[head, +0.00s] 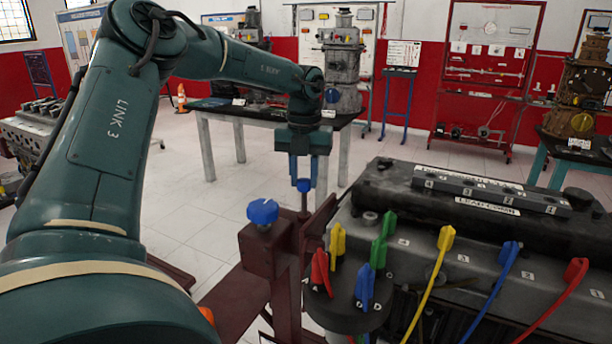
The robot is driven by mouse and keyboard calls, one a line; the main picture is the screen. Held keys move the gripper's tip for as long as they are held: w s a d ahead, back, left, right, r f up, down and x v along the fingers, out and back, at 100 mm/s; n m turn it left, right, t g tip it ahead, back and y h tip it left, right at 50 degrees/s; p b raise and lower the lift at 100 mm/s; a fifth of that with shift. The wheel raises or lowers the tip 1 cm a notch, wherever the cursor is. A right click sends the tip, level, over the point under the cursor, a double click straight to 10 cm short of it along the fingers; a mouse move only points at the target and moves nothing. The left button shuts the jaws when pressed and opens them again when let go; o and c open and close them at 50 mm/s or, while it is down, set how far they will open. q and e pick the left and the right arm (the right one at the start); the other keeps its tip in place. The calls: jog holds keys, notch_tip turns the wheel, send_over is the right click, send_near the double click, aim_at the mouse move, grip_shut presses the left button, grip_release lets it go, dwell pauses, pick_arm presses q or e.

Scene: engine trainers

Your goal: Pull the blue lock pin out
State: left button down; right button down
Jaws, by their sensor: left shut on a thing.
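My left gripper (304,178) points straight down behind the dark red engine stand (285,262). Its two blue fingers are shut on the head of a blue pin (304,186). A short stem shows below that head, just above the stand; I cannot tell how far it sits in a hole. A second, larger blue knob (262,211) sits on top of a square red post of the stand, nearer to me and apart from the gripper. My right gripper is out of view.
The engine (470,240) fills the right side, with yellow, blue and red plug leads and coloured connectors on a black distributor cap (350,318) close to the stand. Behind stands a table (225,112) with another engine (342,65). Open floor lies left of the stand.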

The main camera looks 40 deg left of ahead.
aim_at(304, 180)
pick_arm(q)
jog(key=c, duration=1.4)
grip_release()
jog(key=shift+w+r, duration=0.1)
jog(key=shift+r, duration=0.25)
jog(key=shift+c, duration=0.2)
jog(key=o, duration=0.3)
jog(key=shift+o, duration=0.2)
jog(key=shift+f, duration=0.15)
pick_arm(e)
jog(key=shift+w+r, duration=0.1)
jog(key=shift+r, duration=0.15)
pick_arm(q)
notch_tip(304, 180, up, 13)
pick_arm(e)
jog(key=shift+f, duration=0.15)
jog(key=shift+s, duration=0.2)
